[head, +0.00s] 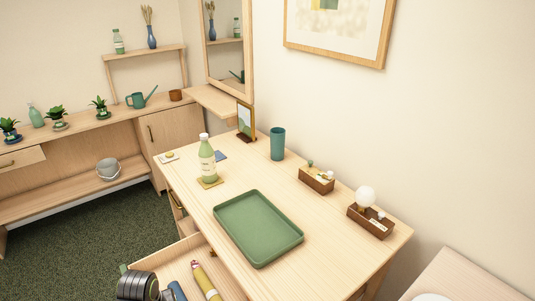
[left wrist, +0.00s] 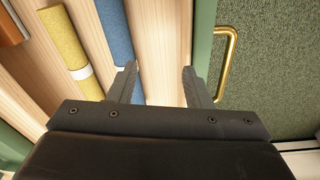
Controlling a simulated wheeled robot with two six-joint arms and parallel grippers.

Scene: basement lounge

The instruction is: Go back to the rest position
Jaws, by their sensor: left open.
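My left gripper (left wrist: 160,82) is open in the left wrist view, with nothing between its two dark fingers. It is over the open drawer (head: 180,255), close to the drawer's green front edge (left wrist: 203,42) and brass handle (left wrist: 230,65). A blue roll (left wrist: 117,35) lies in the drawer just left of the fingers, and a yellow roll (left wrist: 68,45) with a white band lies further left. In the head view the dark links of my left arm cover part of the drawer at the bottom. My right gripper is in neither view.
Above the drawer is the desk (head: 305,225), with a green tray (head: 258,228), a bottle (head: 207,160) on a coaster, a teal cup (head: 277,145) and two wooden boxes (head: 316,180) on it. Open carpet (head: 80,235) lies to the left.

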